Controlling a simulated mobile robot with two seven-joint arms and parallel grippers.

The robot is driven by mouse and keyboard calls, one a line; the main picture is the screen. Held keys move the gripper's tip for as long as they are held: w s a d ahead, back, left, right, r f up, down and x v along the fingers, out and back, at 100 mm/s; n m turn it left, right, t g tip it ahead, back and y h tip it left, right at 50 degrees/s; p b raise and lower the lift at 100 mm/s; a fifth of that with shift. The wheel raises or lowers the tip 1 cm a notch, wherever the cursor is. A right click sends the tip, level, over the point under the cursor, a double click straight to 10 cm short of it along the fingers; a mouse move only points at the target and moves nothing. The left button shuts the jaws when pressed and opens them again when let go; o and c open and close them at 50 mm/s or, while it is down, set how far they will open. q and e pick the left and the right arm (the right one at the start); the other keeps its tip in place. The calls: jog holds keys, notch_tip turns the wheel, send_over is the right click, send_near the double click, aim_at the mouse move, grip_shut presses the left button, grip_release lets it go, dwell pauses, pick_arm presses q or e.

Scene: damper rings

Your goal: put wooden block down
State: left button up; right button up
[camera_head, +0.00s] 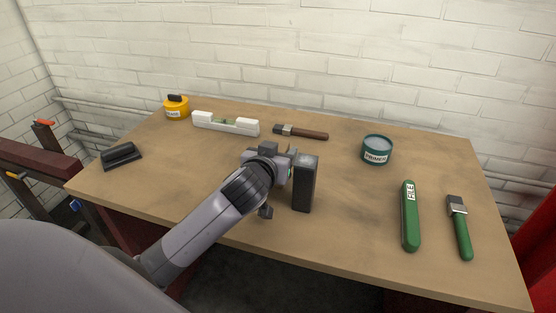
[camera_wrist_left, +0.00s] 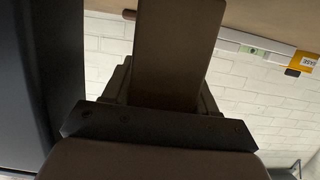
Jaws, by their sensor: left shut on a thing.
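My left gripper (camera_head: 280,166) is over the middle front of the table, its arm coming in from the lower left. It is shut on the wooden block (camera_wrist_left: 180,50), a plain brown piece that fills the space between the fingers in the left wrist view and runs off the top edge. In the head view my wrist and gripper hide the block, so I cannot tell whether it touches the table. My right gripper is not in view.
A dark upright block (camera_head: 304,185) stands close right of the gripper. Behind are a white level (camera_head: 225,124), a yellow tape measure (camera_head: 176,108) and a brown-handled tool (camera_head: 305,132). A primer tin (camera_head: 377,150), green file (camera_head: 410,220) and green brush (camera_head: 460,230) lie right. The left-front table (camera_head: 160,185) is clear.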

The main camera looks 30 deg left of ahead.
pick_arm(q)
jog(key=shift+f, duration=0.85)
jog(key=shift+f, duration=0.1)
jog(key=o, duration=1)
jog(key=shift+f, duration=0.1)
jog(key=shift+r, duration=0.25)
jog(key=v, duration=1.1)
jog(key=shift+s+d, duration=0.15)
jog(key=shift+s, duration=0.15)
jog(key=shift+c, duration=0.3)
jog(key=shift+s, duration=0.15)
